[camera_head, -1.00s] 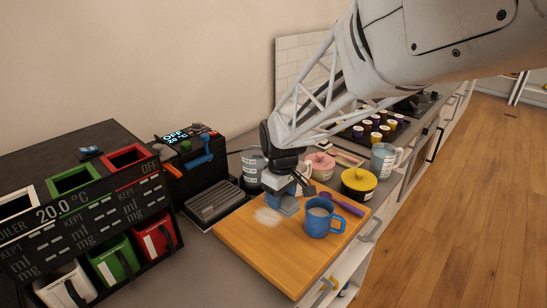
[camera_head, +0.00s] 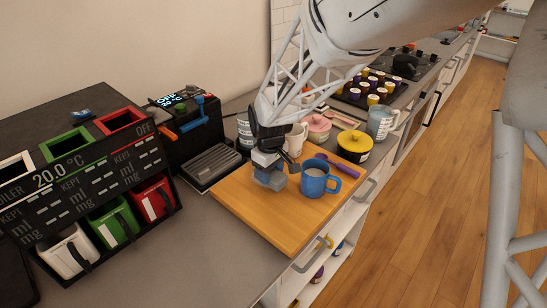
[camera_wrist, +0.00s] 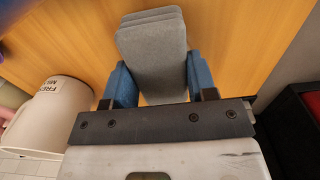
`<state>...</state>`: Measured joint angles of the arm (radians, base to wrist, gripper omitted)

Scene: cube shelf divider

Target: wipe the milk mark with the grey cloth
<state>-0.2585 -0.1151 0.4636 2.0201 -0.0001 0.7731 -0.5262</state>
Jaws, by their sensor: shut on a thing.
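My gripper (camera_head: 269,166) is shut on the folded grey cloth (camera_head: 269,182), low over the wooden board (camera_head: 270,232). In the wrist view the cloth (camera_wrist: 153,45) sits between my two blue fingers (camera_wrist: 160,82). The cloth looks down on the board, though the contact line itself is hard to see. No pale milk mark shows on the visible board now. The cloth and my gripper cover the place where it was.
A blue mug (camera_head: 314,182) stands on the board just right of the cloth. A purple utensil (camera_head: 343,168) lies behind it. A cream mug (camera_head: 296,140), a yellow pot (camera_head: 354,147) and a grey slotted tray (camera_head: 211,165) stand around the board. The board's front left is clear.

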